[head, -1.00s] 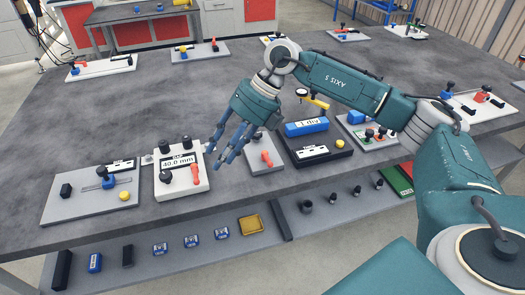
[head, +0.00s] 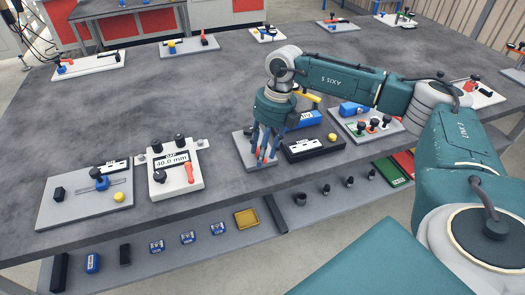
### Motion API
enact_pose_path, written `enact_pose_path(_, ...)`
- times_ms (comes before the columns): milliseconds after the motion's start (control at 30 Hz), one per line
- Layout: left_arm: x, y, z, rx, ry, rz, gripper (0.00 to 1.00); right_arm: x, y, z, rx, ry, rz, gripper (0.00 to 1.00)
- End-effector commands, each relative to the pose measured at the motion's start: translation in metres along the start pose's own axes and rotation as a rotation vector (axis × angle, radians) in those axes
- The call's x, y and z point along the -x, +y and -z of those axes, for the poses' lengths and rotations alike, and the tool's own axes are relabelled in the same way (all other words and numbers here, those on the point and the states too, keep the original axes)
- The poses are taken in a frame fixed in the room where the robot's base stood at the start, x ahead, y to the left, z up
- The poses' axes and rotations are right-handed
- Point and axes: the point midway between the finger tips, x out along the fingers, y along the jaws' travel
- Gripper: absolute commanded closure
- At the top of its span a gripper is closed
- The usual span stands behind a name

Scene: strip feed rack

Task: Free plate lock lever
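A small grey plate (head: 243,150) lies near the table's front edge, right of the white gauge block. A red lever (head: 262,154) on it shows only in part between the fingers. A black knob that showed on it earlier is hidden now. My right gripper (head: 264,158) points down over this plate, its blue fingers on both sides of the red lever. Whether they touch or grip it is not clear. My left gripper is not in view.
Left stand the white gauge block (head: 158,181) reading 40.0 mm and a grey slider plate (head: 66,210).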

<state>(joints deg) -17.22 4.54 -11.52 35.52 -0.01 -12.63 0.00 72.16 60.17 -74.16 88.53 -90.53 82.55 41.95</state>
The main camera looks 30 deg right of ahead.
Motion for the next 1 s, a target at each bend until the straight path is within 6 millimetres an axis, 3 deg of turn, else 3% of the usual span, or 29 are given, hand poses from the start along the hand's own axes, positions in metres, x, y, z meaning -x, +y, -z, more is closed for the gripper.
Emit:
enact_pose_path(367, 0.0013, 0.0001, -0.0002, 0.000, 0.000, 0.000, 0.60, -0.0087, -0.0002, 0.0003, 0.001, 0.000, 0.000, 0.62)
enact_pose_path(567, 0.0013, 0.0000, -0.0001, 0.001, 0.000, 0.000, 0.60, -0.0084, -0.0001, 0.0003, 0.001, 0.000, 0.000, 0.98)
enact_pose_path(600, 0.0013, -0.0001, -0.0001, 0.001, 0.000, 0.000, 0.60, -0.0083, -0.0001, 0.0003, 0.001, 0.000, 0.000, 1.00)
enact_pose_path(1000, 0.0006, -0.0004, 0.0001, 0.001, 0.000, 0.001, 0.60, -0.0077, -0.0014, 0.0001, 0.022, 0.005, 0.000, 1.00)
